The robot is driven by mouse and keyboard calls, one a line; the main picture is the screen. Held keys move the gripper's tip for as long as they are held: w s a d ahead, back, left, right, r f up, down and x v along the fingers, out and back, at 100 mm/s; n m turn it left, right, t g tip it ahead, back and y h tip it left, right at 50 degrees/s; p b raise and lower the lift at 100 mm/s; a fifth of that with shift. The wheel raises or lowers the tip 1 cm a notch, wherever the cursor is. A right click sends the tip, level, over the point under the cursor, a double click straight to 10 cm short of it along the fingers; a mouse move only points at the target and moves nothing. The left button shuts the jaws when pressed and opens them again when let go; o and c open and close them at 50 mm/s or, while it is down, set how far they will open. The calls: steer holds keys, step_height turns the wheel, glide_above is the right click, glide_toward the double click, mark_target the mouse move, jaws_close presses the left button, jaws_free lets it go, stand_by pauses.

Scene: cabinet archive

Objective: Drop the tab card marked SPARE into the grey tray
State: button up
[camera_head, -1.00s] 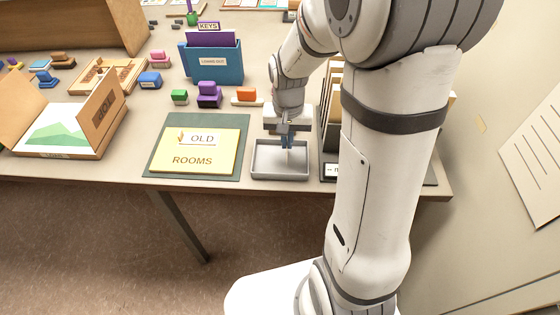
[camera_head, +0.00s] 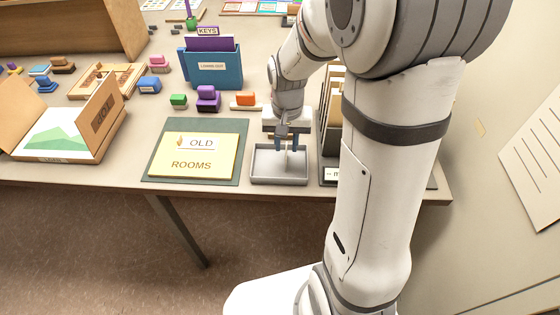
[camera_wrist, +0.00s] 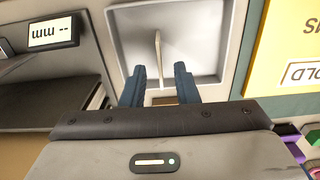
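The grey tray (camera_head: 279,181) lies near the table's front edge, and it fills the upper middle of the wrist view (camera_wrist: 208,45). My gripper (camera_head: 288,147) is over the tray, pointing down. In the wrist view its two blue fingers (camera_wrist: 159,70) are spread apart. A thin pale card (camera_wrist: 158,46), seen edge-on, shows between and beyond the fingers, with clear gaps on both sides. It lies within the tray's outline; whether it touches the tray floor I cannot tell. Its marking is not visible, so I cannot read SPARE on it.
A dark card rack (camera_head: 328,150) with upright cards stands just right of the tray, partly hidden by my arm. The yellow OLD ROOMS folder (camera_head: 193,165) lies on a green mat to the left. Stamps and a blue KEYS box (camera_head: 212,70) are behind.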

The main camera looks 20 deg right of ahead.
step_height(320, 180, up, 6)
steer(key=shift+r, duration=0.35)
steer(key=s+r+n+t, duration=0.2)
steer(key=s+r+n, duration=0.1)
steer(key=s, duration=1.1)
steer(key=shift+s+a+r+n+t, duration=0.15)
steer(key=shift+a+r+n+t, duration=0.2)
steer(key=shift+r, duration=0.2)
steer(key=shift+d, duration=0.1)
